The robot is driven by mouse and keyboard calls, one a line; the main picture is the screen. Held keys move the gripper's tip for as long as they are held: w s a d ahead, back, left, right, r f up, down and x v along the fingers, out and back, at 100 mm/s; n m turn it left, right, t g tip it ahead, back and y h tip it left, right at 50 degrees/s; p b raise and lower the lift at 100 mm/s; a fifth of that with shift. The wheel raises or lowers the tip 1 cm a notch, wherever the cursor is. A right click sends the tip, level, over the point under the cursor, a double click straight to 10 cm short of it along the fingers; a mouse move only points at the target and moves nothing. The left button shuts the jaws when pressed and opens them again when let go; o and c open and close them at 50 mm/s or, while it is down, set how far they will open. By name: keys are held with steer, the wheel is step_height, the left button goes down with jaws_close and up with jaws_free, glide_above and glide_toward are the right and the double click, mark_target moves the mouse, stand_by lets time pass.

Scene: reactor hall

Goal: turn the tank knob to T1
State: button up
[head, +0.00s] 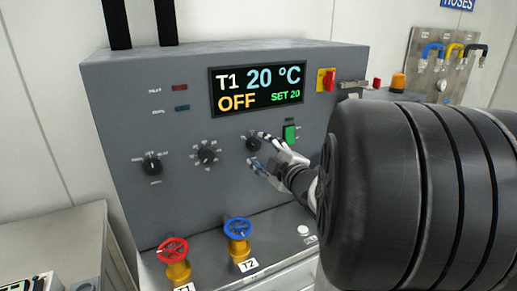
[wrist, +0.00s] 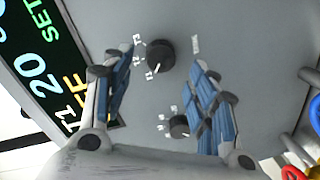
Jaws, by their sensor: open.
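A dark round knob (wrist: 160,53) shows between my fingertips in the wrist view, on the grey panel beyond them. It also shows in the head view (head: 253,144), as the rightmost of three knobs. In the head view my gripper (head: 259,151) is at this knob. The display (head: 257,89) reads T1, 20 °C, OFF, SET 20.
The middle knob (head: 206,154) and left knob (head: 152,165) are on the same panel. A green switch (head: 290,134) is close to my gripper's right. Red (head: 173,250) and blue (head: 238,228) valve wheels stand below. A red-yellow switch (head: 326,79) is upper right.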

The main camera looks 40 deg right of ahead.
steer(key=v, duration=0.8)
